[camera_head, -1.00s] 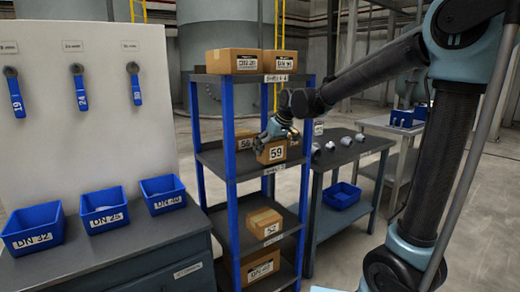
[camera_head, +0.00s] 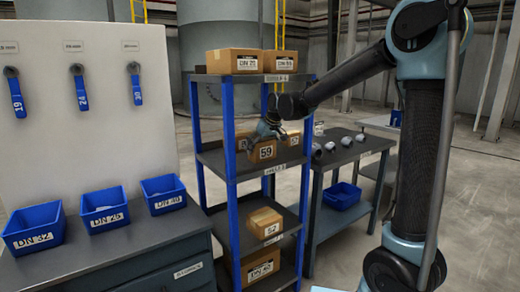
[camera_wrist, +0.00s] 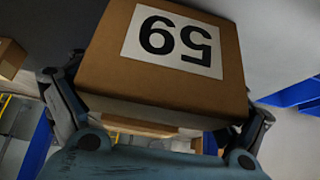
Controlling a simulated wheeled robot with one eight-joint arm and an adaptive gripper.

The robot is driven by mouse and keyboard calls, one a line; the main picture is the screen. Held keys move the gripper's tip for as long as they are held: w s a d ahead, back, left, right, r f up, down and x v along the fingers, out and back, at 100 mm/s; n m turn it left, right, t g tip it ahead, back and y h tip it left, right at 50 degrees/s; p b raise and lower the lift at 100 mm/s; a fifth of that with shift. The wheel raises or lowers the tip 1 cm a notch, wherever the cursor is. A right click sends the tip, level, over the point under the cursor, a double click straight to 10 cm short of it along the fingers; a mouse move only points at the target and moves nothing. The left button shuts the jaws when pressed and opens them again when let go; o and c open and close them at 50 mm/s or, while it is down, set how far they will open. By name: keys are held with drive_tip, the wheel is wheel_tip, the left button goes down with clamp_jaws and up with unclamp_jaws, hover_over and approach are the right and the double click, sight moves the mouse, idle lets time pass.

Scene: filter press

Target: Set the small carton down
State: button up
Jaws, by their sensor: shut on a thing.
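The small carton (camera_head: 262,151), brown with a white label reading 59, is at the middle shelf (camera_head: 222,163) of the blue-posted rack. My gripper (camera_head: 267,136) is shut on it, coming from above and the right. In the wrist view the carton (camera_wrist: 160,80) fills the middle, its label upside down, with a finger at each side. I cannot tell whether its underside touches the shelf.
Other cartons stand beside it on the same shelf, one at left (camera_head: 242,141) and one at right (camera_head: 293,139). Two cartons (camera_head: 232,61) sit on the top shelf above my gripper. A lower shelf holds a carton (camera_head: 265,222). A workbench (camera_head: 345,153) with grey fittings adjoins the rack.

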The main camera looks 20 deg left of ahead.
drive_tip(key=o, duration=1.1)
drive_tip(key=v, duration=1.2)
drive_tip(key=s+d+f+m+h, duration=0.1)
drive_tip(key=s+d+f+m, duration=0.2)
drive_tip(key=d, duration=0.6)
drive_tip(key=s+d+f+h, duration=0.1)
drive_tip(key=s+d+f, duration=0.25)
drive_tip(key=d, duration=0.55)
drive_tip(key=s+d+f+m+h, duration=0.1)
drive_tip(key=s+d+f+m, duration=0.2)
drive_tip(key=d, duration=0.7)
drive_tip(key=s+d+f+m+g+h, duration=0.1)
drive_tip(key=s+d+f+m, duration=0.1)
drive_tip(key=s+d+f, duration=0.4)
drive_tip(key=s+d+f+m+g+h, duration=0.1)
drive_tip(key=s+d+f+m, duration=0.1)
drive_tip(key=s+d+f, duration=0.5)
drive_tip(key=s+f, duration=0.2)
drive_tip(key=s, duration=0.3)
drive_tip(key=shift+s+d+f, duration=0.15)
drive_tip(key=shift+d+f, duration=0.15)
drive_tip(key=shift+f, duration=0.05)
